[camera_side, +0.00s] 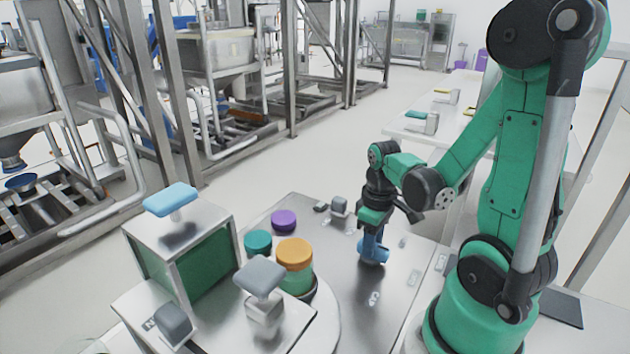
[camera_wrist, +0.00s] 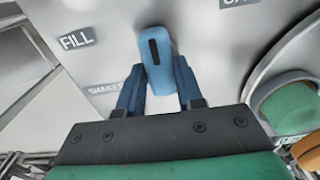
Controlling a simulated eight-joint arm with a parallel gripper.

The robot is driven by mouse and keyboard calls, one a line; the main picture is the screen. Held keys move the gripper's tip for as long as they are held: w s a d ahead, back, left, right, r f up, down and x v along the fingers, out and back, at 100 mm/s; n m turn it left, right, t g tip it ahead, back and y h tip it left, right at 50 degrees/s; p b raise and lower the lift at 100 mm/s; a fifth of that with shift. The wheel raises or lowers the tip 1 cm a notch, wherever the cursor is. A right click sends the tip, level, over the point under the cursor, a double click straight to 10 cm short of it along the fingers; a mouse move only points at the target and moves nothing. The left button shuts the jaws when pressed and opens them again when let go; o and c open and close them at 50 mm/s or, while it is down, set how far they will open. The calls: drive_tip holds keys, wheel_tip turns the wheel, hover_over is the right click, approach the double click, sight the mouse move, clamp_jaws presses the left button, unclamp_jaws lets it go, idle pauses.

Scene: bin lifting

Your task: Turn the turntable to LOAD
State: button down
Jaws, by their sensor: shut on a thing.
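A light blue knob or lever (camera_wrist: 157,60) with a dark slot stands on the metal worktop, and it shows in the side view as a blue shape (camera_side: 374,250). My gripper (camera_wrist: 160,92) has its blue fingers on either side of the knob and is shut on it; it also shows in the side view (camera_side: 374,236). Labels lie around the knob: FILL (camera_wrist: 76,41) and a partly hidden one starting SHAKE (camera_wrist: 104,88). Another label (camera_wrist: 240,2) is cut off at the top edge. No LOAD label is readable. The apparent turntable, a pale round plate (camera_side: 326,325), is partly hidden.
Jars with orange (camera_side: 295,252), teal (camera_side: 258,242) and purple (camera_side: 284,220) lids stand left of my gripper. A metal box (camera_side: 215,232) with a light blue handle and a grey-topped handle (camera_side: 262,275) are further left. Small grey fittings (camera_side: 339,207) stand behind the knob.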

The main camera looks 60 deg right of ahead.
idle(0.3)
drive_tip(key=c, duration=0.6)
unclamp_jaws()
drive_tip(key=shift+o, duration=0.2)
drive_tip(key=shift+r, duration=0.1)
drive_tip(key=shift+r, duration=2.7)
drive_tip(key=w+a+r+t, duration=0.1)
drive_tip(key=w+a+t, duration=0.1)
drive_tip(key=a, duration=0.2)
drive_tip(key=w+a+r+t, duration=0.2)
drive_tip(key=w+a, duration=0.1)
drive_tip(key=a, duration=0.1)
drive_tip(key=w+a+r+t, duration=0.2)
drive_tip(key=a+t, duration=0.1)
drive_tip(key=a, duration=0.1)
drive_tip(key=shift+w+a+r, duration=0.15)
drive_tip(key=shift+w+a, duration=0.05)
drive_tip(key=shift+w, duration=0.2)
